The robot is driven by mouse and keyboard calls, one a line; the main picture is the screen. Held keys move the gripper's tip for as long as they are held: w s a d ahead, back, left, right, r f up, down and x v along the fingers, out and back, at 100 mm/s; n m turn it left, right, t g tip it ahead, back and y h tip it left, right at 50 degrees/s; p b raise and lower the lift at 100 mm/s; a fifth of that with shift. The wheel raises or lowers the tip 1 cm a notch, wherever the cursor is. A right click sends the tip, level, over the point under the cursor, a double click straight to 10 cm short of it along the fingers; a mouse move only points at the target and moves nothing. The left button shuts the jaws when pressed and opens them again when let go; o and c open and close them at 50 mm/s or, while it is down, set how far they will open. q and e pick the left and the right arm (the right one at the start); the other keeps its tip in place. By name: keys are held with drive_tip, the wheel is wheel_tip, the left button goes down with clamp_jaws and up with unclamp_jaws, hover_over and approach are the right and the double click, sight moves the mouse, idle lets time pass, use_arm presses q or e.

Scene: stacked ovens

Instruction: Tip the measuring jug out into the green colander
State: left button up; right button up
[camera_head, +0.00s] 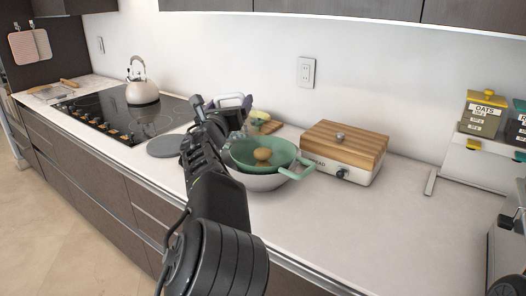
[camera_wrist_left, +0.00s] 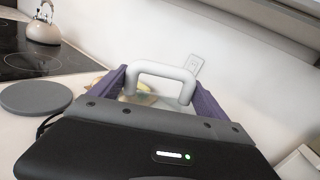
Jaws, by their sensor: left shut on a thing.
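The green colander (camera_head: 246,151) sits in a white bowl (camera_head: 262,183) on the counter, with a round tan-yellow item (camera_head: 263,154) inside it. My left gripper (camera_head: 226,107) is above and just behind the colander, its arm crossing in front of the colander's left side. In the left wrist view, the purple finger pads of this gripper (camera_wrist_left: 158,80) are shut on a white handle (camera_wrist_left: 165,69), which I take to be the measuring jug's. The jug's body is mostly hidden, so I cannot tell its tilt or contents. My right gripper is out of view.
A wooden-lidded bread box (camera_head: 346,170) stands right of the colander. A grey round mat (camera_head: 165,146), black hob and kettle (camera_head: 142,91) are to the left. A board with food (camera_head: 265,125) lies behind. The front right counter is clear.

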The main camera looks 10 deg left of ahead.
use_arm(q)
drive_tip(key=shift+d, duration=0.15)
drive_tip(key=shift+d+r+m+b, duration=0.2)
drive_tip(key=shift+d+m+b, duration=0.25)
drive_tip(key=shift+m+b, duration=0.1)
drive_tip(key=shift+d+r+m, duration=0.3)
drive_tip(key=shift+d+m, duration=0.1)
drive_tip(key=shift+m, duration=0.05)
drive_tip(key=shift+a, duration=0.1)
idle(1.0)
drive_tip(key=a+n, duration=0.2)
drive_tip(key=a, duration=0.1)
drive_tip(key=a+n, duration=0.1)
drive_tip(key=shift+s+a+f+n, duration=0.1)
drive_tip(key=shift+a+f+n, duration=0.2)
drive_tip(key=shift+a, duration=0.1)
